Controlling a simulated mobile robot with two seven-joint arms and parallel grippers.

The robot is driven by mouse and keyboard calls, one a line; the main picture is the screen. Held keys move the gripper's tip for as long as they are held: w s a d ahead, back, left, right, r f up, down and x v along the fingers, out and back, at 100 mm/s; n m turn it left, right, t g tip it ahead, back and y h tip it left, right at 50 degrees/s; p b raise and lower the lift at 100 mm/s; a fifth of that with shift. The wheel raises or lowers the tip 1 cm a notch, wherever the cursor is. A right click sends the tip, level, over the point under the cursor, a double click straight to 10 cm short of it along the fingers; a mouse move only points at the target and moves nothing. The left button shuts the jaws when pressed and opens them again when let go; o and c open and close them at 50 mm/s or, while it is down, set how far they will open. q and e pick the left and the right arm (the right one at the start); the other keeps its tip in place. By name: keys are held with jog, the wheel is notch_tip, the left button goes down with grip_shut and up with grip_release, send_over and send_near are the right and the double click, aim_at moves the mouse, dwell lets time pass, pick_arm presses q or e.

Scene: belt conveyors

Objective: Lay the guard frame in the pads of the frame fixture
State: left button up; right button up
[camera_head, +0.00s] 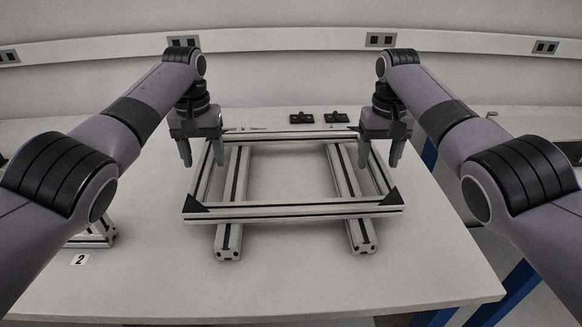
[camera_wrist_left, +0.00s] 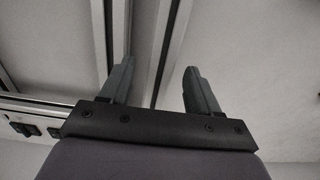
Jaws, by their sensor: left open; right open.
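The guard frame (camera_head: 290,210), a rectangle of silver profile with black triangular corner plates, lies across two parallel rails (camera_head: 228,240) that look like the frame fixture. I cannot make out the pads or whether the frame is seated in them. My left gripper (camera_head: 203,160) is open at the frame's left side bar. In the left wrist view, a profile bar (camera_wrist_left: 166,50) runs between its open fingers (camera_wrist_left: 155,85), not gripped. My right gripper (camera_head: 378,163) is open at the frame's right side bar, which it partly hides.
Two small black parts (camera_head: 301,118) lie on the table behind the frame. A profile piece (camera_head: 97,236) stands at the left by a label "2" (camera_head: 79,260), partly hidden by my left arm. The table front (camera_head: 300,290) is clear. Blue legs show at the right.

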pick_arm(q)
jog(key=shift+f, duration=0.7)
pick_arm(e)
jog(key=shift+f, duration=0.7)
pick_arm(q)
grip_shut()
pick_arm(e)
grip_shut()
pick_arm(q)
jog(key=shift+r, duration=0.2)
